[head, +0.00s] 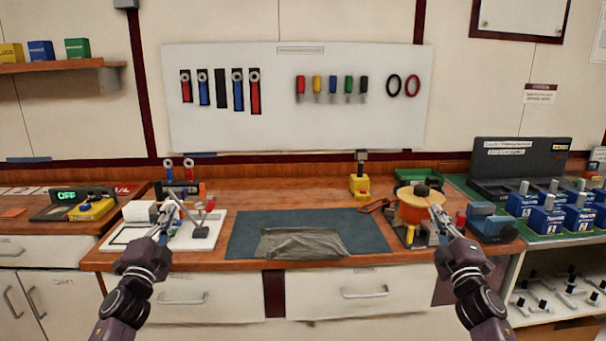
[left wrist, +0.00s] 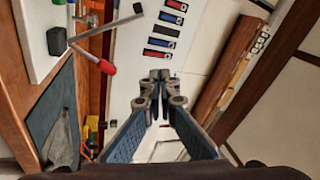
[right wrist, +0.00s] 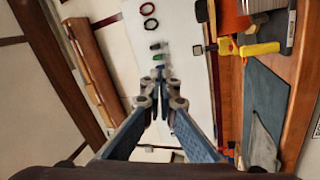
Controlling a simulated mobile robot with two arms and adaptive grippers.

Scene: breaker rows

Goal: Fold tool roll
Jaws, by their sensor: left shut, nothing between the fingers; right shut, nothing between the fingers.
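The tool roll (head: 303,244) is a grey-brown cloth lying crumpled near the front edge of a dark blue mat (head: 250,222) on the workbench. Its edge also shows in the left wrist view (left wrist: 58,148) and in the right wrist view (right wrist: 262,150). My left gripper (head: 172,207) is shut and empty, raised to the left of the mat in front of the white tray. My right gripper (head: 436,210) is shut and empty, raised to the right of the mat by the orange spool. Neither gripper touches the cloth. Whether the cloth holds tools inside cannot be seen.
A white tray (head: 205,240) with small tools stands left of the mat. An orange spool (head: 412,208), a yellow-based tool (head: 360,186) and red-handled pliers (head: 374,206) stand at the right. Blue boxes (head: 546,219) fill the far right. The bench behind the mat is clear.

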